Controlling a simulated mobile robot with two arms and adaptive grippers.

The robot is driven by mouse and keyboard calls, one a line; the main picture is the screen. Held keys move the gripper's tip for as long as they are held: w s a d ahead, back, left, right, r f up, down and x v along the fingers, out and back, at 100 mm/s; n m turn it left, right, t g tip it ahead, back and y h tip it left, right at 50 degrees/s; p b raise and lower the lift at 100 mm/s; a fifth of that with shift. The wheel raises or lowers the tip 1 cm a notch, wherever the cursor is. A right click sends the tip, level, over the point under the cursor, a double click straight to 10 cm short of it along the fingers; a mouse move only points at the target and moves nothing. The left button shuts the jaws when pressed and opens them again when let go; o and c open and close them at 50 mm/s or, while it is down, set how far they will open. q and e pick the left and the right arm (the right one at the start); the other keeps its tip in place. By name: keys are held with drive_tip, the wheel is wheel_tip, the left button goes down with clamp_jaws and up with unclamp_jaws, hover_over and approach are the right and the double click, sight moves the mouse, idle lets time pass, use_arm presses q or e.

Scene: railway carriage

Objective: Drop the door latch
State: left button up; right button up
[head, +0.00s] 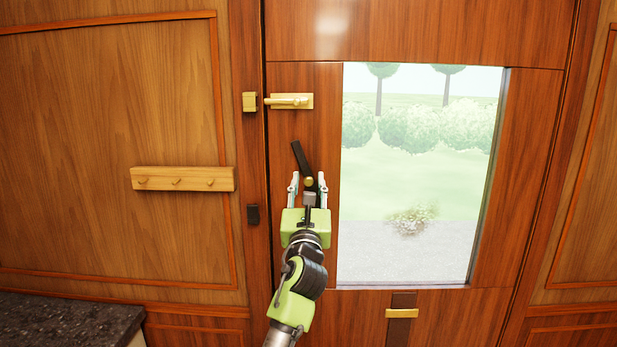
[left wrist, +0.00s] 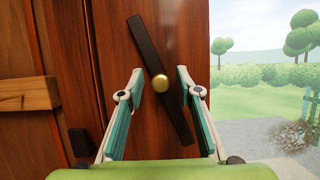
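The door latch (head: 301,158) is a dark bar on the wooden door, turned steeply upright with its top leaning left. In the left wrist view the bar (left wrist: 148,46) crosses behind a round brass knob (left wrist: 160,82) at its middle. A small dark catch (head: 253,215) sits on the frame, lower left of the bar; it also shows in the left wrist view (left wrist: 79,142). My left gripper (head: 308,178) is open, its fingers on either side of the bar and knob with gaps visible. The bar's lower part is partly hidden in the head view. My right gripper is out of view.
A brass bolt (head: 291,101) is above the latch, with a brass keeper (head: 250,102) on the frame. A wooden peg rail (head: 182,179) is on the left wall. A window (head: 420,240) fills the door's right. A dark counter (head: 65,322) is at lower left.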

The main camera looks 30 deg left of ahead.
use_arm(q)
drive_tip(key=shift+w+a+r, duration=0.2)
drive_tip(key=shift+w, duration=0.2)
clamp_jaws()
drive_tip(key=shift+s+a+f+n, duration=0.15)
drive_tip(key=shift+f+n, duration=0.1)
drive_tip(key=shift+n, duration=0.25)
